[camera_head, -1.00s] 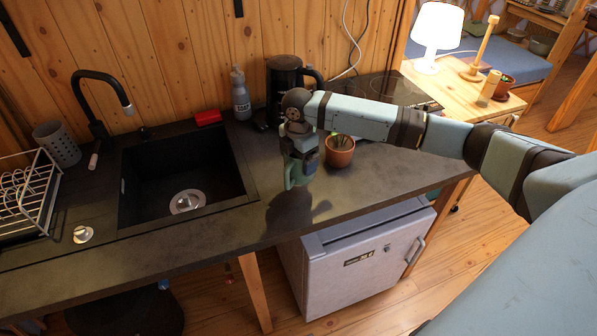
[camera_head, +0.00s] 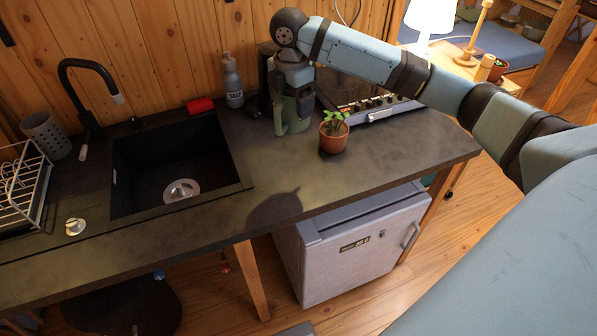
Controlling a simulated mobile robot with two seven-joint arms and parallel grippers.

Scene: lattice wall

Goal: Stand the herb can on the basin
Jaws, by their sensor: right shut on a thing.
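The green can with a handle (camera_head: 293,112), which I take for the herb can, hangs upright below my right gripper (camera_head: 294,88). The gripper is shut on its upper part and hides its top. The can is over the back of the dark counter; I cannot tell whether its bottom touches the counter. The basin (camera_head: 235,170) is the black sink set into the counter, left of the can and apart from it. It looks empty except for its round drain. My left gripper is out of view.
A potted plant (camera_head: 334,138) stands just right of the can. A grey bottle (camera_head: 232,82), a red sponge (camera_head: 200,105) and a black tap (camera_head: 88,92) are behind the basin. A dish rack (camera_head: 28,185) is at left. The counter's front middle is clear.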

